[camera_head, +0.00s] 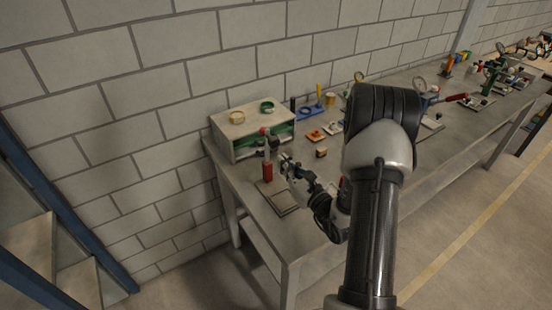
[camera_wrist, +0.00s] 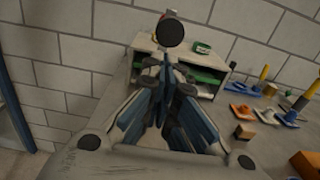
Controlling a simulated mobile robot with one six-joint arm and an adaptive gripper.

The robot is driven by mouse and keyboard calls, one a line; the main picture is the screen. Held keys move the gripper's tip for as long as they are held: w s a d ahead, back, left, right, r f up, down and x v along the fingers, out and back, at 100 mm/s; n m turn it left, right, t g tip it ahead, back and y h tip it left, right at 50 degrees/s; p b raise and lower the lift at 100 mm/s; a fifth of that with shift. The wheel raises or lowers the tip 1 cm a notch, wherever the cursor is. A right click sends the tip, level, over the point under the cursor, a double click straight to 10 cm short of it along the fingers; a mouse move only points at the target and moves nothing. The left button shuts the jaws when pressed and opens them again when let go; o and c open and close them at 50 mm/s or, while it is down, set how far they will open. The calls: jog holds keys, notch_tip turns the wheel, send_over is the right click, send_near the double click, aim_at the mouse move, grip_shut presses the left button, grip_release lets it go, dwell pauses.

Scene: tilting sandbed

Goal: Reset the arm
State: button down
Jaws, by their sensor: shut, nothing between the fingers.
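A dark round knob (camera_wrist: 170,32) on a short post stands beyond the fingertips. Whether the fingers touch the post is unclear.
A pale shelf box (camera_head: 226,150) with green inside stands behind, against the block wall. A yellow ring (camera_head: 237,117) and a green ring (camera_head: 267,107) sit on top. Several small fixtures line the workbench (camera_head: 395,155) to the right.

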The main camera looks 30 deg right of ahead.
jog(key=s+d, duration=0.1)
jog(key=s, duration=0.5)
jog(key=a+r+n+g+y, duration=0.2)
jog(key=a+r+n+y, duration=0.25)
jog(key=a, duration=0.35)
jog(key=a+r+n+g+y, duration=0.2)
jog(key=a+r+n+y, duration=0.25)
jog(key=a, duration=0.25)
jog(key=s+a+r+n+g+y, duration=0.1)
jog(key=s+a+n+g+y, duration=0.1)
jog(key=s+a+n+g, duration=0.4)
jog(key=s+a+r+n+g+y, duration=0.25)
jog(key=a+n, duration=0.25)
jog(key=a, duration=0.3)
jog(key=s+f+n+g+h, duration=0.2)
jog(key=s+n+g+h, duration=0.55)
jog(key=s, duration=0.55)
jog(key=d+r+n+t+h, duration=0.3)
jog(key=d+n+t+h, duration=0.3)
jog(key=d+n+h, duration=0.1)
jog(key=shift+d+r+n+t+b, duration=0.35)
jog(key=shift+d+n+b, duration=0.1)
jog(key=shift+d, duration=0.35)
